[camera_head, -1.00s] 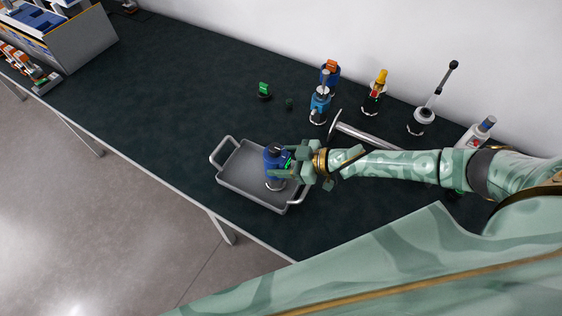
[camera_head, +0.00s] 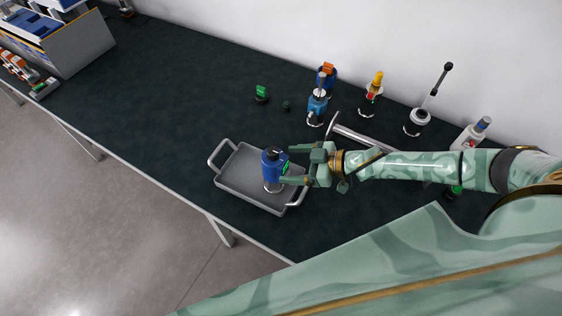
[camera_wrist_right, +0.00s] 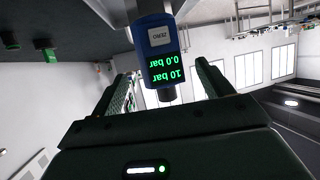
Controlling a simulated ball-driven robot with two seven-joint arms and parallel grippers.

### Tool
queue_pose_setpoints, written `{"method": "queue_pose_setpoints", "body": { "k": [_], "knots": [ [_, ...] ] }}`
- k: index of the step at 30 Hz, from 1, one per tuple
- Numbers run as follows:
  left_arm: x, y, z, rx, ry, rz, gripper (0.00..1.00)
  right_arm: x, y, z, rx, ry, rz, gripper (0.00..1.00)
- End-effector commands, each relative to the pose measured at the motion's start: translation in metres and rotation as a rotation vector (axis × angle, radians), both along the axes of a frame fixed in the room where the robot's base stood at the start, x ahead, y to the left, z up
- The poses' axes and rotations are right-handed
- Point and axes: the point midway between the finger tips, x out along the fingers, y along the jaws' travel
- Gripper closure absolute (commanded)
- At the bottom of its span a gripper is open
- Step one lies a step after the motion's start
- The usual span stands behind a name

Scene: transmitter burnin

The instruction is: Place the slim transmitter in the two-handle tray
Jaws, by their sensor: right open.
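The slim transmitter (camera_head: 271,168) is blue with a dark cap and a metal foot. It stands upright in the grey two-handle tray (camera_head: 237,185), right of the tray's middle. In the right wrist view the transmitter (camera_wrist_right: 160,45) shows a green display and lies beyond the fingertips. My right gripper (camera_head: 290,166) is open and empty just right of the transmitter, over the tray's right side. Its two fingers also show in the right wrist view (camera_wrist_right: 162,82), apart with a gap between them. My left gripper is not in view.
A small green item (camera_head: 261,94) stands farther left. The left tabletop (camera_head: 165,95) is mostly clear.

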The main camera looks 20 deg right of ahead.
Motion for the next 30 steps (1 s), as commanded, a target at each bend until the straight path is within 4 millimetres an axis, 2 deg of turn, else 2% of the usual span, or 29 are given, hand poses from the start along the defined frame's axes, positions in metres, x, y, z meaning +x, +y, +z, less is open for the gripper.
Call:
{"method": "queue_pose_setpoints", "body": {
  "k": [3, 9, 15, 30],
  "knots": [
    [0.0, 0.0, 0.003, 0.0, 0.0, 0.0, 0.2, -0.017, -0.023, 0.011, -0.003, 0.002, -0.001, 0.21],
    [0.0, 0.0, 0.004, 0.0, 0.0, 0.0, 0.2, -0.036, -0.047, 0.024, -0.001, 0.002, 0.0, 0.21],
    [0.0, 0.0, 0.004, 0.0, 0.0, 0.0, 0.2, -0.042, -0.055, 0.029, 0.0, 0.0, 0.001, 0.21],
    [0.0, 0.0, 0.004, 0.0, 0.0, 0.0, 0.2, -0.042, -0.054, 0.029, 0.0, 0.0, 0.001, 0.21]
  ]
}}
